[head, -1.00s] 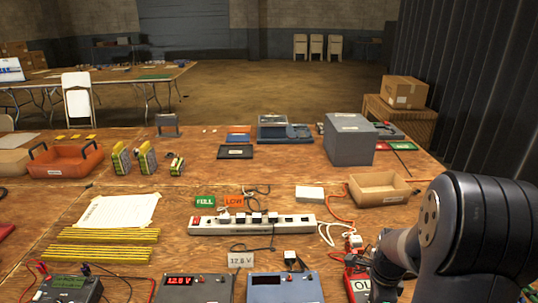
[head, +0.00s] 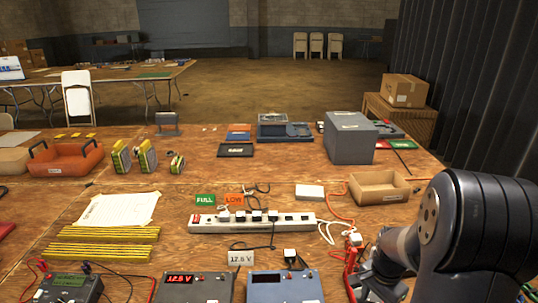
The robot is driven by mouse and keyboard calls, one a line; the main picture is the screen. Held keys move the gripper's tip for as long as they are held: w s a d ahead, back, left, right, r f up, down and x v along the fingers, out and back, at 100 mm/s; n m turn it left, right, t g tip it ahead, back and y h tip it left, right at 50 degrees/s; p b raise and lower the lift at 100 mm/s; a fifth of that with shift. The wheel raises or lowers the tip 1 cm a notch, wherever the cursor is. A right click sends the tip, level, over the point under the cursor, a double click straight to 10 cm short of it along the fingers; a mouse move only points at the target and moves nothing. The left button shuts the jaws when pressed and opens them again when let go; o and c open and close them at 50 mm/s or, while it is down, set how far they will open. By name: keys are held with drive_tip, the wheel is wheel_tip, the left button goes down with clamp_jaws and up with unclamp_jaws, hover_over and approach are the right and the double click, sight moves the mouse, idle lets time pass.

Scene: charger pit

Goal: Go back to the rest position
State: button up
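My arm reaches in from the lower right of the head view. Its end, my gripper (head: 372,287), is low at the picture's bottom edge, in front of a red item. Its fingertips are not clear, so I cannot tell whether it is open or shut or holds anything. The wooden workbench (head: 190,200) lies before me. A grey-blue charger (head: 284,289) stands just left of my gripper. A second charger (head: 190,288) with a lit red display stands further left.
A white power strip (head: 250,222) with several plugs lies behind the chargers. An orange tote (head: 66,160) stands far left. Bare wood shows mid-bench.

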drive_tip(key=n, duration=1)
drive_tip(key=shift+n, duration=0.3)
idle(0.4)
